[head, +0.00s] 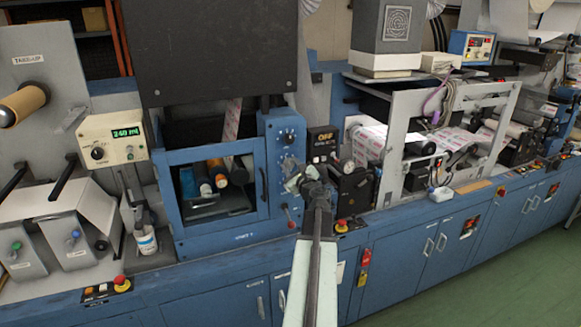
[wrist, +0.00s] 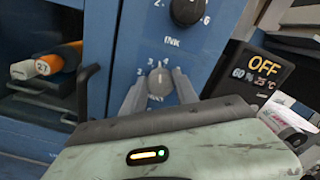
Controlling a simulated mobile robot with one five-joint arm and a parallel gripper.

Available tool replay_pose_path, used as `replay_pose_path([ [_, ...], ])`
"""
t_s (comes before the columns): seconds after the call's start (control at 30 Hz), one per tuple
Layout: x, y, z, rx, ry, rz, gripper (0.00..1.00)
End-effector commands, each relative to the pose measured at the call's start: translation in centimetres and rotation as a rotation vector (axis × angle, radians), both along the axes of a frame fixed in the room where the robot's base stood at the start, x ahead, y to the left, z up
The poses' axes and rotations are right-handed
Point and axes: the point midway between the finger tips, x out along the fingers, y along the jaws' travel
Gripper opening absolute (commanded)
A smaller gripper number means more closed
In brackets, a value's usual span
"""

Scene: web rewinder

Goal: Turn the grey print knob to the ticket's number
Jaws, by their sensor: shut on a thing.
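The grey print knob (wrist: 160,83) sits on the blue panel in the wrist view, below the word INK. Small numerals ring it; its pointer direction is too small to read surely. My gripper (wrist: 159,86) is shut on this knob, one grey finger on each side. In the head view my gripper (head: 298,180) reaches the panel and hides the knob. I cannot make out a ticket with a readable number.
A black INK knob (wrist: 187,10) is just above. A black display box (wrist: 254,72) reading OFF stands close on the right. A black door handle (wrist: 84,92) stands out at left. A red lever (head: 290,215) hangs below the panel.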

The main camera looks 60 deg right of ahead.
Motion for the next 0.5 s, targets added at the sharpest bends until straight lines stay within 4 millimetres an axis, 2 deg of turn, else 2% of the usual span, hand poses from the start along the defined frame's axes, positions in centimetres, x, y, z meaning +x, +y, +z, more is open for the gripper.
replay_pose_path([
  [0.5, 0.25, 0.08, 0.06, -0.237, 0.171, 0.002, 0.00],
])
